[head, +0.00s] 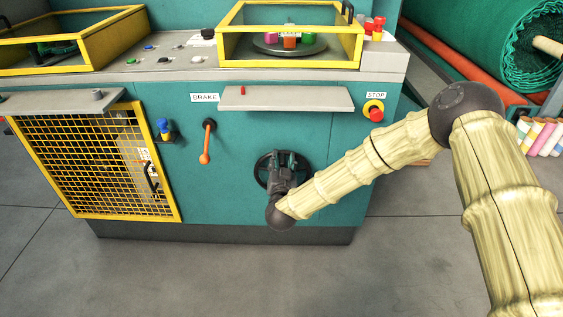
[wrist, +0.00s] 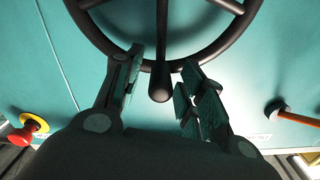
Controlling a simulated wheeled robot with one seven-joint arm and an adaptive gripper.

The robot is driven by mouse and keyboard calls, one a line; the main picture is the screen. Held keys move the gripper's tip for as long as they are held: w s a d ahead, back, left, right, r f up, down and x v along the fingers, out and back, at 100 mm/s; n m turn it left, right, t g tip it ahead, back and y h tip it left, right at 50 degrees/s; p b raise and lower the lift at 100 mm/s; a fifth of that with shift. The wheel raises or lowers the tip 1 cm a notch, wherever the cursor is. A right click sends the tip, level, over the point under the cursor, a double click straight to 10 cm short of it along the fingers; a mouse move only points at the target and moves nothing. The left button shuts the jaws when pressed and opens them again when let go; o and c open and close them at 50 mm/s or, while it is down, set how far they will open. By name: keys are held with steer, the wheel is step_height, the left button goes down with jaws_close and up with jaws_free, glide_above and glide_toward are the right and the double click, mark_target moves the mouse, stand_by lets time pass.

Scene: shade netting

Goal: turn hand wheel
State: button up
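The hand wheel (head: 261,171) is a dark round wheel on the lower right of the teal machine front. In the wrist view the wheel's rim (wrist: 103,40) and spokes fill the top, with a dark rounded handle knob (wrist: 160,85) at the rim. My gripper (head: 286,160) is in front of the wheel and hides part of it. In the wrist view my gripper (wrist: 161,75) is open, one finger on each side of the knob, with gaps to both. I cannot tell whether the fingertips touch the rim.
An orange brake lever (head: 205,148) hangs left of the wheel. A red stop button (head: 376,113) on a yellow base is at the upper right. A grey shelf (head: 286,99) juts out above the wheel. A yellow mesh guard (head: 100,165) covers the machine's left. The floor in front is clear.

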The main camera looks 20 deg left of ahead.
jaws_close()
steer(key=shift+a, duration=0.1)
steer(key=shift+w+d, duration=0.1)
steer(key=shift+d, duration=0.15)
